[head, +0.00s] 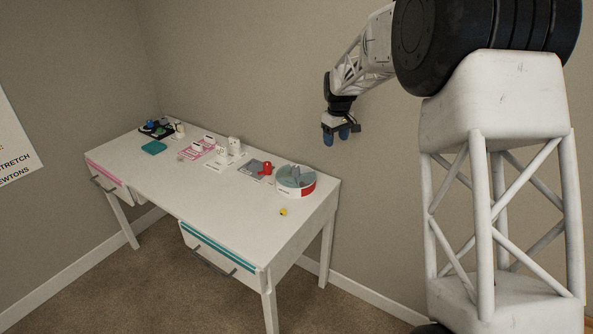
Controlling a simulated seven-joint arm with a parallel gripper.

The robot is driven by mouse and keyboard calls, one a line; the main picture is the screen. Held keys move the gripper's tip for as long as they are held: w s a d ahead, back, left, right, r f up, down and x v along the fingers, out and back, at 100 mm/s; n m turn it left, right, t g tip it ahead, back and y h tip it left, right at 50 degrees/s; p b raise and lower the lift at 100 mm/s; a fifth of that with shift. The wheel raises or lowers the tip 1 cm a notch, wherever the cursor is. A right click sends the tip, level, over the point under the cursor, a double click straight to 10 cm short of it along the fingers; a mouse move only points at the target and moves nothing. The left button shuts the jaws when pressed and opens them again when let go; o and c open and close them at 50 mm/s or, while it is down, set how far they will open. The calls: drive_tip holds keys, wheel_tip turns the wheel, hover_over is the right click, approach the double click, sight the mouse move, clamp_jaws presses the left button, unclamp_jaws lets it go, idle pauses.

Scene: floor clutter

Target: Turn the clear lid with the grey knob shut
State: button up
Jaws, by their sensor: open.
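A round white container (295,191) with a red patch on its side stands near the right end of the white desk. Its top looks glassy and grey-blue, which may be the clear lid (294,175). A grey knob and the lid's turn are too small to make out. My gripper (342,141) hangs open and empty in the air, above and to the right of the container, with its blue fingertips pointing down. It is well apart from the container and the desk.
The white desk (235,210) stands by the wall. A red item (266,168) on a grey plate sits left of the container, and a small yellow piece (283,212) lies in front. White and pink items, a teal block (154,147) and a dark tray (156,129) are farther left. The desk's front is clear.

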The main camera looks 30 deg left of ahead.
sight(297, 167)
drive_tip(key=a+f+n, duration=0.1)
drive_tip(key=a+f, duration=0.2)
drive_tip(key=a, duration=0.2)
drive_tip(key=a+f, duration=0.4)
drive_tip(key=a, duration=0.1)
drive_tip(key=s+a+f+n, duration=0.1)
drive_tip(key=a+f, duration=0.3)
drive_tip(key=a, duration=0.1)
drive_tip(key=shift+a+n, duration=0.25)
drive_tip(key=shift+n, duration=0.05)
drive_tip(key=shift+f, duration=0.1)
drive_tip(key=shift+f, duration=3.85)
drive_tip(key=shift+w, duration=0.1)
clamp_jaws()
